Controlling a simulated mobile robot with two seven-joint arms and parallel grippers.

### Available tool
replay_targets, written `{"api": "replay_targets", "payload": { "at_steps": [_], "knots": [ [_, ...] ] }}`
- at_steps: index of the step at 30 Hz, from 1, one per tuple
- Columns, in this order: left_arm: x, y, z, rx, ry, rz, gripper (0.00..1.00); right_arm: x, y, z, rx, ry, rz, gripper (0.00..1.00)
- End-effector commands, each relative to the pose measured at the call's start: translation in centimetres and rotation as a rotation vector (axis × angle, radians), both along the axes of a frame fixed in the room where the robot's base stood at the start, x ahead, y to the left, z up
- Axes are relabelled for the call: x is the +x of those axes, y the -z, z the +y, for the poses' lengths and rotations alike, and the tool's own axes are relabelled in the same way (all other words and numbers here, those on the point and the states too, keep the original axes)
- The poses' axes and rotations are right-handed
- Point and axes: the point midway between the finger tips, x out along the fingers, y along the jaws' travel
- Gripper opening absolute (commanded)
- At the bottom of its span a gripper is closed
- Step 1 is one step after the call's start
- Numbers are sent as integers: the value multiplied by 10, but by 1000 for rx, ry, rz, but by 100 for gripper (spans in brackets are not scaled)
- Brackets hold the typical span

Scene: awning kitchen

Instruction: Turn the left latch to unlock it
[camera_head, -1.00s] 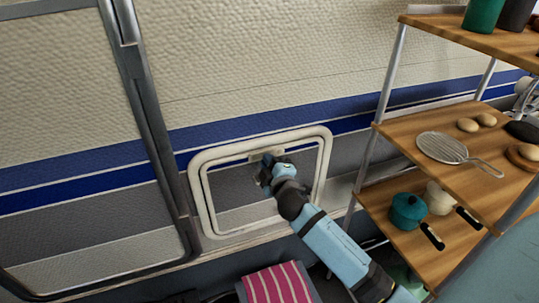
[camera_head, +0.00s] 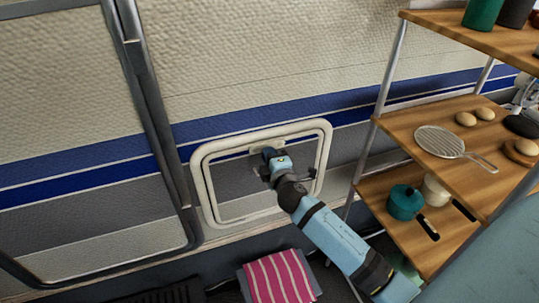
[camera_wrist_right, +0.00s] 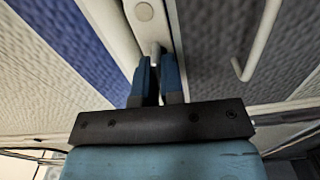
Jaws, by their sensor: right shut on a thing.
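The hatch (camera_head: 205,190) is a white rounded frame around a grey and white panel in the trailer wall. A small pale latch (camera_head: 257,150) sits at the frame's top edge, mostly hidden behind my right gripper (camera_head: 267,155). In the right wrist view, the latch (camera_wrist_right: 154,48) is a narrow pale lever on a white strip, below a round pivot. My right gripper's blue fingertips (camera_wrist_right: 157,68) are close together around the lever's end and shut on it. The hatch looks closed. My left gripper is out of view.
A pink striped towel (camera_head: 278,278) is below the hatch. A thin curved white handle (camera_wrist_right: 245,62) shows right of the gripper.

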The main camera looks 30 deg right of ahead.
Motion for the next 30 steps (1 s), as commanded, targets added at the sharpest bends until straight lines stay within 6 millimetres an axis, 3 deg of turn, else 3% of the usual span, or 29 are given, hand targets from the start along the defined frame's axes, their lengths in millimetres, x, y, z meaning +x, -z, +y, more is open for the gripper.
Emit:
{"api": "replay_targets", "payload": {
  "at_steps": [4,6,8,16,20,30],
  "knots": [
    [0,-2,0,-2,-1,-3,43,0,0,0,1,0,0,0],
    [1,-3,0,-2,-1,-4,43,0,0,0,1,0,0,23],
    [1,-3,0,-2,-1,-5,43,0,0,0,1,0,0,33],
    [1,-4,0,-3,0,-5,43,-1,0,0,2,0,0,33],
    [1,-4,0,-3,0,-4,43,-11,1,3,3,0,2,33],
    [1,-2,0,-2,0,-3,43,-83,2,20,5,1,3,33]
  ]
}}
